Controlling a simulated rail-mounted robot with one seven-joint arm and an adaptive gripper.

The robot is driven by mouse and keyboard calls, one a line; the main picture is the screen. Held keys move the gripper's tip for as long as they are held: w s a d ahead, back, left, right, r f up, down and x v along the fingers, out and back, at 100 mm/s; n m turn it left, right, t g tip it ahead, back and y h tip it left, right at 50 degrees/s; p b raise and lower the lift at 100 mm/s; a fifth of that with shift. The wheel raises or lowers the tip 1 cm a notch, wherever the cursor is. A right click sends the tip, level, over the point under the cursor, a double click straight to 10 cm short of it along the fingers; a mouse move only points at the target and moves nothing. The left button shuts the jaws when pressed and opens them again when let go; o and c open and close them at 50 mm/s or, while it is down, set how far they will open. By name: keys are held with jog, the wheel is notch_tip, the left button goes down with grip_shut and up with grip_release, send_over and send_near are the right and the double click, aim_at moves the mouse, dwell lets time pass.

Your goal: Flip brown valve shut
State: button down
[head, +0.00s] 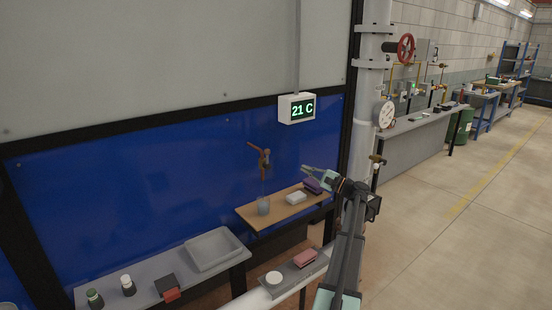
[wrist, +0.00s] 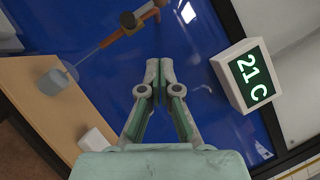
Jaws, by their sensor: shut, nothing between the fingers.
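A brown valve (head: 261,158) with a lever handle is mounted on the blue wall panel, above a small wooden shelf. Its handle points up and to the left in the head view. A thin stream or tube runs down from it into a clear cup (head: 263,206). The valve also shows at the top of the wrist view (wrist: 132,20), partly cut off by the frame edge. My gripper (head: 306,169) is to the right of the valve, apart from it, in front of the blue panel. Its fingers (wrist: 160,68) are shut and empty.
The wooden shelf (head: 250,215) holds the cup, a white block (head: 296,198) and a dark purple block (head: 312,185). A temperature display (head: 297,108) reading 21 C is above my gripper. A white pipe (head: 368,110) stands at the right. Open panel lies between gripper and valve.

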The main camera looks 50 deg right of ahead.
jog(key=shift+w, duration=0.1)
jog(key=p, duration=0.4)
send_near(267, 159)
jog(key=w+d+r, duration=0.2)
jog(key=w+d, duration=0.2)
jog(key=w+a+p, duration=0.1)
jog(key=w+a+r+p, duration=0.1)
jog(key=a, duration=0.1)
jog(key=shift+w+r, duration=0.1)
jog(key=shift+w, duration=0.1)
jog(key=shift+b, duration=0.4)
